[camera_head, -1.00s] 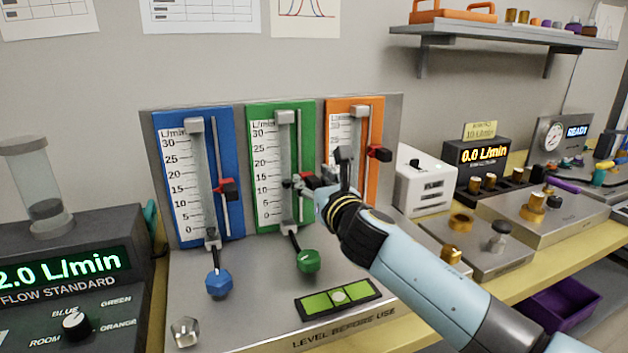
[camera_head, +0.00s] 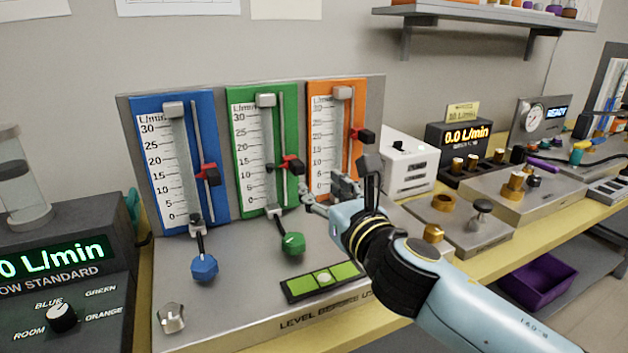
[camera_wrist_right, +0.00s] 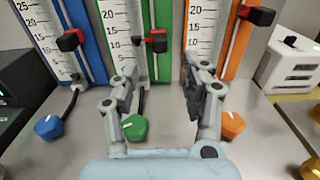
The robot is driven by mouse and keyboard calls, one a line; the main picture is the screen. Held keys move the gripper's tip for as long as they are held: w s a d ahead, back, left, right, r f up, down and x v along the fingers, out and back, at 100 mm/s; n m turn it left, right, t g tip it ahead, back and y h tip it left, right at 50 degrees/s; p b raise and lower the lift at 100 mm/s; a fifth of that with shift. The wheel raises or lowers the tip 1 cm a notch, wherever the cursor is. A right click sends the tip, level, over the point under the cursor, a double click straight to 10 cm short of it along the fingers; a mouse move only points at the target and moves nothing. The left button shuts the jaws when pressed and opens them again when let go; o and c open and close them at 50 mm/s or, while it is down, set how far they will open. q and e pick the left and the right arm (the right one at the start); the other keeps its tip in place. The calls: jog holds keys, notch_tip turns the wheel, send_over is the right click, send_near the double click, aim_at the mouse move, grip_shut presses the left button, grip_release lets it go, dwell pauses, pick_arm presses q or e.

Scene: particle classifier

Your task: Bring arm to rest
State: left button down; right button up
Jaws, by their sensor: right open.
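My right gripper (camera_head: 322,192) is open and empty. It is in front of the lower parts of the green flowmeter (camera_head: 245,150) and orange flowmeter (camera_head: 346,95), apart from the panels. In the right wrist view its two fingers (camera_wrist_right: 160,88) are spread, with the green panel's lower edge and bare metal base between them. The green panel's red-and-black slider (camera_head: 290,164) is clear of the fingers. My left gripper is in neither view.
The blue flowmeter (camera_head: 150,160) stands at the left. Blue knob (camera_head: 204,267), green knob (camera_head: 292,243) and orange knob (camera_wrist_right: 232,125) jut from the base. A green level (camera_head: 300,285) lies in front. A white box (camera_head: 405,170) stands right of the panels.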

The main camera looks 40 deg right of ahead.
jog(key=shift+s, duration=0.1)
dwell(0.5)
jog(key=s+d+f+m+g, duration=0.1)
jog(key=s+f+m+g, duration=0.1)
jog(key=m, duration=0.4)
jog(key=s+d+f+m+g+h, duration=0.1)
jog(key=s+f+m+g, duration=0.1)
jog(key=s+m, duration=0.2)
jog(key=s+d+f+m+g, duration=0.1)
jog(key=s+f+m+g, duration=0.1)
jog(key=m, duration=0.7)
jog(key=shift+s+g+h, duration=0.4)
jog(key=shift+s+g, duration=0.2)
jog(key=shift+s, duration=0.3)
jog(key=s+a+f+m+g+y, duration=0.3)
jog(key=s+a+m, duration=0.2)
jog(key=s+m, duration=0.2)
jog(key=s+a+f+m+g+y, duration=0.2)
jog(key=s+a+m+g, duration=0.2)
jog(key=s+m, duration=0.25)
jog(key=s+d+f+g, duration=0.1)
jog(key=s+f, duration=0.1)
jog(key=f, duration=1.3)
jog(key=s+d+f, duration=0.2)
jog(key=f, duration=1.3)
jog(key=s+f+g+b, duration=0.1)
jog(key=s+f, duration=1.2)
jog(key=s, duration=0.4)
jog(key=shift+d, duration=0.25)
